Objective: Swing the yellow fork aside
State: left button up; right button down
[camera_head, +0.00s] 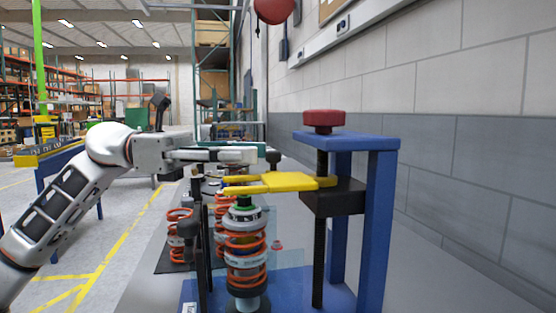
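The yellow fork (282,182) extends level to the left from a black block on the blue fixture (379,210). Its prongs lie above the top of an upright shock absorber with an orange spring (245,250). My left gripper (250,156) reaches in from the left, just above and behind the prongs in the picture. Its fingers point right and are seen from the side, so I cannot tell whether they are open or shut, nor whether they touch the fork. My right gripper is not in view.
A red knob (323,120) tops the fixture's black screw post. More orange-spring shock absorbers (180,232) stand at the left behind thin dark posts. A grey wall (470,165) runs along the right. Open floor with yellow lines lies at the left.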

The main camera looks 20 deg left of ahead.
aim_at(273, 154)
pick_arm(q)
jog(key=x, duration=0.4)
jog(key=shift+w+d+f, duration=0.1)
jog(key=shift+d, duration=0.3)
grip_shut()
